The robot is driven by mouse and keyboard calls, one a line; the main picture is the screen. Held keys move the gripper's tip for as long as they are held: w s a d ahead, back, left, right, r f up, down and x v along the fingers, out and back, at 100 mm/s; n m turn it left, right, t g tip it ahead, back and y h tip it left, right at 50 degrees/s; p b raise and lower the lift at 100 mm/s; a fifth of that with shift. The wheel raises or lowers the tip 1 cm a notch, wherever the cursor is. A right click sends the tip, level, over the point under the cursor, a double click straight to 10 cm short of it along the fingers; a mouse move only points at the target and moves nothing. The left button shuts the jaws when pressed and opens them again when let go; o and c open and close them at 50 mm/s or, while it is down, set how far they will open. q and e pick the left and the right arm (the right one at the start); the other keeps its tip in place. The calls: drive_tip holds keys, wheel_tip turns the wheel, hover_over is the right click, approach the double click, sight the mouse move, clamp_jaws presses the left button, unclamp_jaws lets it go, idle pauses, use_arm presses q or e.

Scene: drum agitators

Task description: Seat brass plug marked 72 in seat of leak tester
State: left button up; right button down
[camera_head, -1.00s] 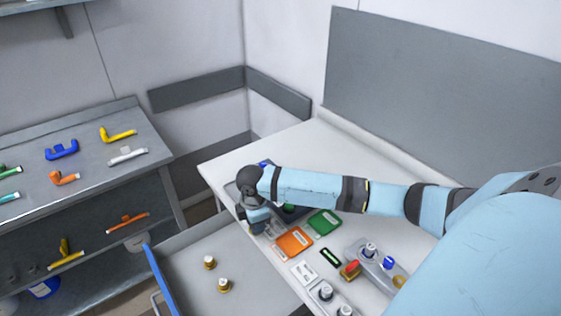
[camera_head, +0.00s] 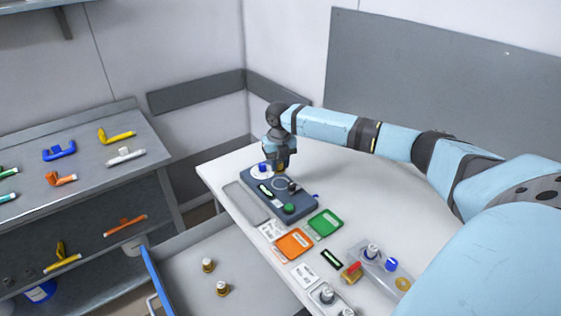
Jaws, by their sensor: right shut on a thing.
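The leak tester looks to be the dark blue-grey box (camera_head: 297,209) on the white table, with a green button, a small display and a round ring on its top. My right gripper (camera_head: 281,167) points down over the far part of this box, just beyond the ring. It is shut on a small brass-coloured thing, which looks like the plug; its mark cannot be read, and the gripper hides most of it. I cannot tell whether it touches the tester. Two brass plugs with white tops, a far one (camera_head: 208,265) and a near one (camera_head: 222,289), stand in the open drawer. My left gripper is not in view.
An orange case (camera_head: 294,243) and a green case (camera_head: 325,222) lie in front of the tester. A grey tray (camera_head: 372,258) with a blue-capped piece is at the right. A grey shelf (camera_head: 90,180) with coloured handles stands left. The table's far right is clear.

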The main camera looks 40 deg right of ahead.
sight(281, 171)
drive_tip(key=shift+w+d+r+n, duration=0.1)
drive_tip(key=shift+d+r+n, duration=0.1)
drive_tip(key=shift+d+n, duration=0.15)
drive_tip(key=shift+f, duration=0.1)
wheel_tip(281, 171, down, 4)
drive_tip(key=b, duration=0.5)
drive_tip(key=shift+f, duration=0.8)
drive_tip(key=shift+p, duration=0.85)
drive_tip(key=shift+w+f+p, duration=0.1)
drive_tip(key=shift+f+p, duration=0.3)
drive_tip(key=shift+p, duration=0.05)
idle(0.8)
